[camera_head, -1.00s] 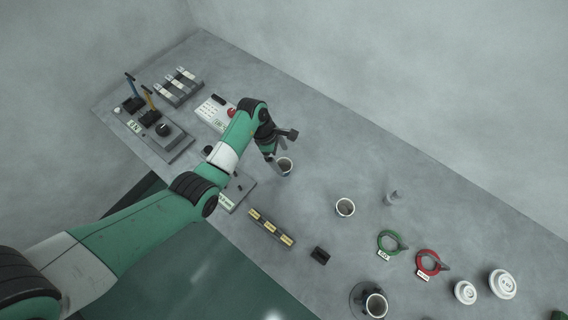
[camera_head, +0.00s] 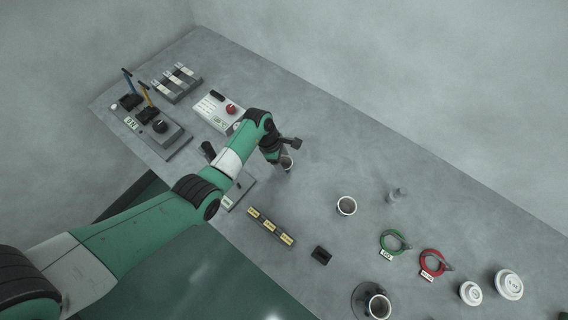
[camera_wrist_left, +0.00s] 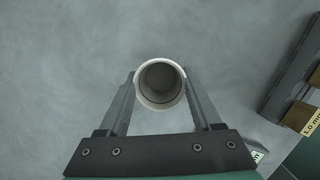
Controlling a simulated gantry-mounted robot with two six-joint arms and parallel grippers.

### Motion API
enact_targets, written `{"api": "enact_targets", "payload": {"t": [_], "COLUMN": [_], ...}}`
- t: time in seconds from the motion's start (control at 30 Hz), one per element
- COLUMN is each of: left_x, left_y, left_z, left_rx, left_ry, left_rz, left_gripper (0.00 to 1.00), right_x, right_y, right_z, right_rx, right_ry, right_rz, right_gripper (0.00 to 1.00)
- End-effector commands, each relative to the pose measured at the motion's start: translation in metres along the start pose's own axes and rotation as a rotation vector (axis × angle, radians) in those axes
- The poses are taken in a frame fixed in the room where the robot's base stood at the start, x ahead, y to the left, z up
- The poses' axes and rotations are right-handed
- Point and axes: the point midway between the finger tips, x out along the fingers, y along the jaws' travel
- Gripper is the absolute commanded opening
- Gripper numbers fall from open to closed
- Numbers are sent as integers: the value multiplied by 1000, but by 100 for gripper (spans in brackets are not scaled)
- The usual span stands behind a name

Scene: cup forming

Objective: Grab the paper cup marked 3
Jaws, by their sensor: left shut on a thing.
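A white paper cup (camera_head: 287,164) stands on the grey table at my left gripper (camera_head: 281,158). In the left wrist view, I look down into the open mouth of the cup (camera_wrist_left: 161,84), with one finger of the left gripper (camera_wrist_left: 160,78) against each side. The gripper is shut on this cup. I cannot read a number on any cup. My right gripper is not in view.
A green ring (camera_head: 393,243), a red ring (camera_head: 432,262) and white lids (camera_head: 509,285) lie at the right. A strip of yellow-labelled blocks (camera_head: 270,226) and a small black block (camera_head: 321,256) lie near the front edge. Control panels (camera_head: 218,111) stand at the left. The table behind the cup is clear.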

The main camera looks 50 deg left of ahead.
Motion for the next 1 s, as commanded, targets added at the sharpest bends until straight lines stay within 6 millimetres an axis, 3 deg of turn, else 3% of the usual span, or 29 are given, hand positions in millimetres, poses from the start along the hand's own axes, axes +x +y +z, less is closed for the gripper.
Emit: {"api": "enact_targets", "payload": {"t": [0.03,0.17,0.57,0.73,1.0], "left_x": [0,0,-11,-38,-105], "left_y": [0,0,0,-1,-49], "left_z": [0,0,3,11,7], "left_rx": [0,0,0,0,0], "left_ry": [0,0,0,-1,-1], "left_rz": [0,0,1,1,1], "left_gripper": [37,14,13,13,13], "right_x": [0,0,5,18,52], "right_y": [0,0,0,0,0], "right_z": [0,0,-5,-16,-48], "right_rx": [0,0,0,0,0], "right_ry": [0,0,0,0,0], "right_rz": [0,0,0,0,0], "right_gripper": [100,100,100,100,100]}}
